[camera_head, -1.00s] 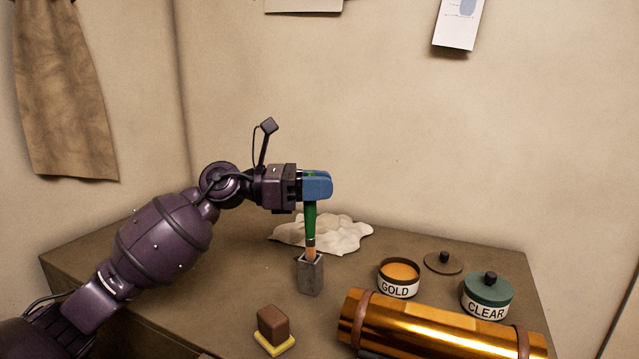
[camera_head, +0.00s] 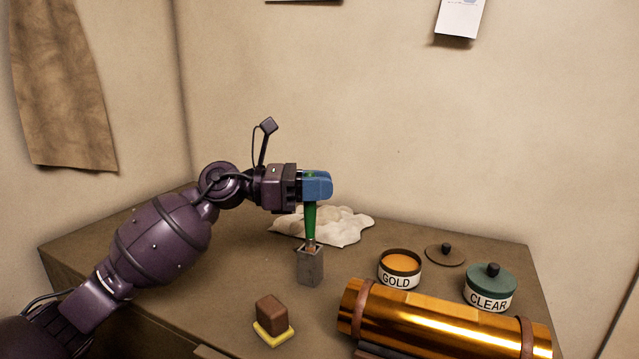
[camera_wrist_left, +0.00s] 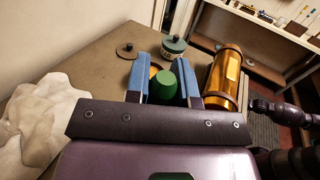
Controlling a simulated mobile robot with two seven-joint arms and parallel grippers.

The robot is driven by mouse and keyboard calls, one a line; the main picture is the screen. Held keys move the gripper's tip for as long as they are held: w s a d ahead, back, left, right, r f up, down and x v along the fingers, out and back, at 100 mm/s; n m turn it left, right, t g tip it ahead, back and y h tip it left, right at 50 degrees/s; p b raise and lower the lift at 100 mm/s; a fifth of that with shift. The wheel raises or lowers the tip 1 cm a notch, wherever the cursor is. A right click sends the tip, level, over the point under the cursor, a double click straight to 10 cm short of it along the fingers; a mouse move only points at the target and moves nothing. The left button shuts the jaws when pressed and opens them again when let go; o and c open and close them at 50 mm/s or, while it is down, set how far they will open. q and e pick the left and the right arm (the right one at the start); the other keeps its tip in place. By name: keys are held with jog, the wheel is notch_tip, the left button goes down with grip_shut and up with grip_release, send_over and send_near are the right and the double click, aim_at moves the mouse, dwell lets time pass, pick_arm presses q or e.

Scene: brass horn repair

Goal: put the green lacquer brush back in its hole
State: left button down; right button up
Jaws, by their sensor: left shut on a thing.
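The green lacquer brush (camera_head: 310,219) stands roughly upright, handle up and bristle end down. My left gripper (camera_head: 317,185) is shut on its upper handle with blue fingers. In the left wrist view, the rounded green handle end (camera_wrist_left: 164,86) shows between the fingers. The small grey square holder (camera_head: 311,268) stands on the table directly under the brush. The brush's lower end is at the holder's top opening and seems partly inside it; the tip is hidden. My right gripper is not in view.
A crumpled white cloth (camera_head: 340,228) lies behind the holder. An open GOLD pot (camera_head: 398,281), a loose lid (camera_head: 445,255), a closed CLEAR pot (camera_head: 488,298) and a brass tube (camera_head: 440,321) are to the right. A brown-and-yellow block (camera_head: 271,318) sits in front.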

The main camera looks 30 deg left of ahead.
pick_arm(q)
jog(key=shift+f+b, duration=0.9)
jog(key=shift+f, duration=1.05)
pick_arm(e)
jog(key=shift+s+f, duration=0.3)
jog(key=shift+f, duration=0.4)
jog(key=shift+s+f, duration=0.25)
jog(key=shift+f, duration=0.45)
pick_arm(q)
jog(key=c, duration=0.9)
grip_release()
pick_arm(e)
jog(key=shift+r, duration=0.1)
pick_arm(q)
jog(key=v, duration=1)
jog(key=shift+s+a, duration=0.2)
jog(key=shift+a, duration=0.15)
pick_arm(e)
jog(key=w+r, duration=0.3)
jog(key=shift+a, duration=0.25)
